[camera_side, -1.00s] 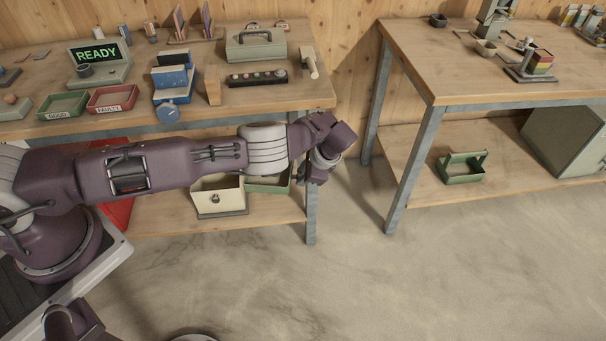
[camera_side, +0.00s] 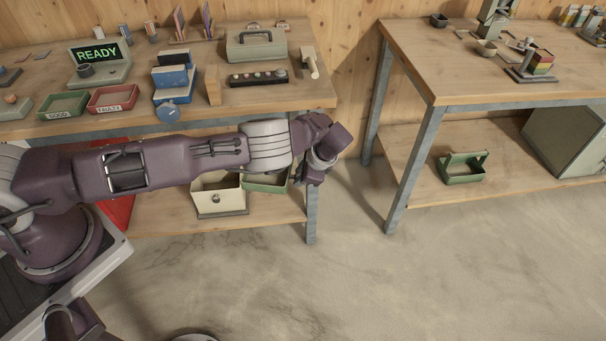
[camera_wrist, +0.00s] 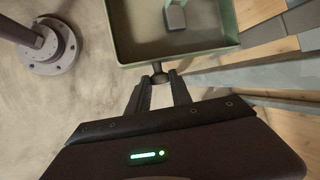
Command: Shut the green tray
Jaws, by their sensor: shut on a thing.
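The green tray (camera_side: 265,184) is a drawer on the lower shelf of the left bench, beside a cream drawer. My arm hides part of it in the side view. In the wrist view the green tray (camera_wrist: 172,58) is seen from above, pulled open, with a dark grey block (camera_wrist: 176,19) inside. My gripper (camera_wrist: 160,77) is at the tray's front, its fingers shut on the small dark knob (camera_wrist: 158,68). In the side view my gripper is mostly hidden by my wrist.
The cream drawer (camera_side: 219,194) stands left of the green tray. A bench leg (camera_side: 311,217) is close to my wrist. The left bench top (camera_side: 318,92) is above. A green open carrier (camera_side: 463,168) sits on the right bench's lower shelf. The floor in front is clear.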

